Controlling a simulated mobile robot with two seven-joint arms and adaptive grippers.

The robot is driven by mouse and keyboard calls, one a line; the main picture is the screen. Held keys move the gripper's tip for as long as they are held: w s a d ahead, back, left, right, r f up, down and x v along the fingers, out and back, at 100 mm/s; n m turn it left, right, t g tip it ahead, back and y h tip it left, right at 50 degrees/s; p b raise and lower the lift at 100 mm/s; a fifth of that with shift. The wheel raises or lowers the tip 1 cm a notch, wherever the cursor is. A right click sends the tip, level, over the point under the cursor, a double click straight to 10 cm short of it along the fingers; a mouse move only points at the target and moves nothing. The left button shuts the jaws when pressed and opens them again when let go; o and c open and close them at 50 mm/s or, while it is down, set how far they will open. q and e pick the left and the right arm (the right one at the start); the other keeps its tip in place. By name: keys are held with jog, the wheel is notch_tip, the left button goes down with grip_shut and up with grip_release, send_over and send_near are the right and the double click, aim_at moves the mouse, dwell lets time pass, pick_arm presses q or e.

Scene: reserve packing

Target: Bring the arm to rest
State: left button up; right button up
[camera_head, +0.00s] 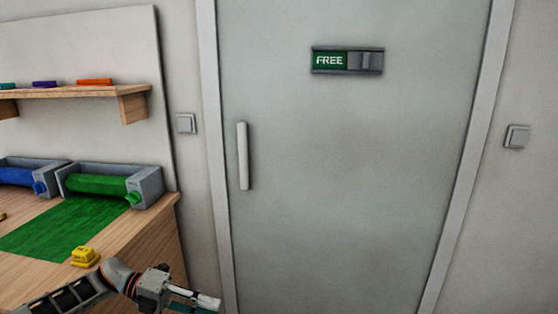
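My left arm comes in along the bottom left. Its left gripper (208,302) hangs in front of the desk's right front corner and the lower left part of the door. The fingers point right, and the bottom edge of the picture partly cuts them off. I cannot tell whether they are apart or hold anything. My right gripper is not in view.
A wooden desk (150,236) at left bears a yellow block (84,257), a green mat (70,227), a green roll (97,184) and a blue roll (15,176). A shelf (75,92) hangs above. The closed grey door (345,180) has a handle (243,156) and a FREE sign (347,60).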

pick_arm(q)
jog(key=s+d+f+n+t+h, duration=0.1)
jog(key=s+d+f+n+t, duration=0.15)
jog(key=d+n+t, duration=0.35)
jog(key=s+d+f+n+t+h, duration=0.2)
jog(key=s+d+n+t, duration=0.1)
jog(key=d+n+t, duration=0.4)
jog(key=s+a+f+n+y, duration=1.5)
jog(key=s+f+n, duration=0.3)
jog(key=n, duration=0.2)
jog(key=shift+s+a+f+n+g, duration=0.15)
jog(key=shift+s+a+n+g, duration=0.15)
jog(key=shift+a+n+g, duration=0.15)
